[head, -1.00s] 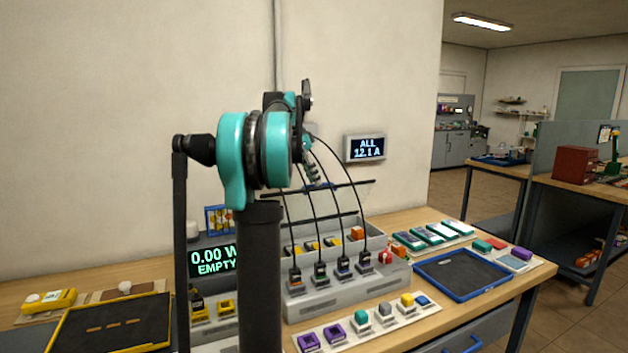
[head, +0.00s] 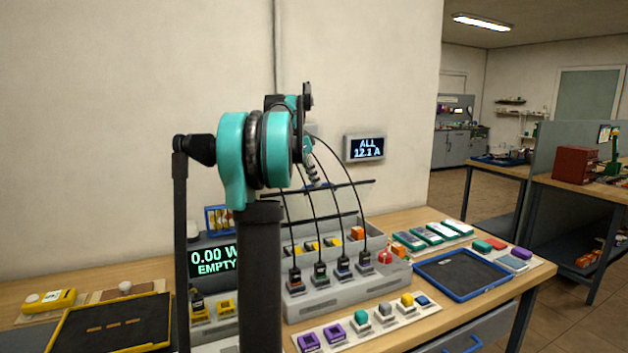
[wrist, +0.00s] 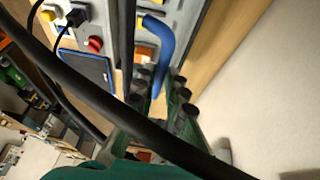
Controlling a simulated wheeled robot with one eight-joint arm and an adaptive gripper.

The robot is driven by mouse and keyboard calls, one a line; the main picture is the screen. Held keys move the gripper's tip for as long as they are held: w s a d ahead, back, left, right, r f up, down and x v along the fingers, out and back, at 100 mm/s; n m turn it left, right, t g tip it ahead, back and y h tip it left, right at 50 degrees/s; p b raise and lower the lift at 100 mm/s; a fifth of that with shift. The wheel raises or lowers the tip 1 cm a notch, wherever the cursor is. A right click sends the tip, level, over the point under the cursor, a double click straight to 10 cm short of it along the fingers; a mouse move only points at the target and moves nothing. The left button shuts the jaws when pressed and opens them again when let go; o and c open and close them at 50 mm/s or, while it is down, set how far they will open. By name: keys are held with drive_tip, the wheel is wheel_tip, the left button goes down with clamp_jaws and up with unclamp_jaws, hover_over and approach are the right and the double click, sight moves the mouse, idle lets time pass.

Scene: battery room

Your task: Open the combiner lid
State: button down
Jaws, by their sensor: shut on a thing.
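The combiner (head: 335,292) is a grey box on the bench, with several black cables plugged along its front. Its lid appears as a thin dark bar (head: 352,184) above the box, apparently raised; how far it is open is hard to tell. A blue handle (wrist: 166,40) sits beside a dark bar in the wrist view, its lower end between my fingers. My gripper (wrist: 162,98) is shut on this handle. In the head view my gripper (head: 312,176) is at the bar, partly hidden by my arm and the cables.
A wall display (head: 366,148) reads ALL 12.1 A. A red knob (head: 385,257) is at the box's right. A blue-rimmed tray (head: 424,284) lies farther right, and a strip of coloured blocks (head: 335,341) lies in front. Cables hang close around my gripper.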

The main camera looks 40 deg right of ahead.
drive_tip(key=shift+w, duration=0.1)
drive_tip(key=w+d+g, duration=0.1)
drive_tip(key=w+d, duration=0.2)
drive_tip(key=w, duration=0.7)
drive_tip(key=shift+w+d+r, duration=0.15)
drive_tip(key=shift+w+r, duration=0.1)
drive_tip(key=shift+w, duration=0.05)
idle(0.4)
drive_tip(key=c, duration=1.6)
unclamp_jaws()
drive_tip(key=shift+o, duration=0.2)
drive_tip(key=shift+r, duration=0.1)
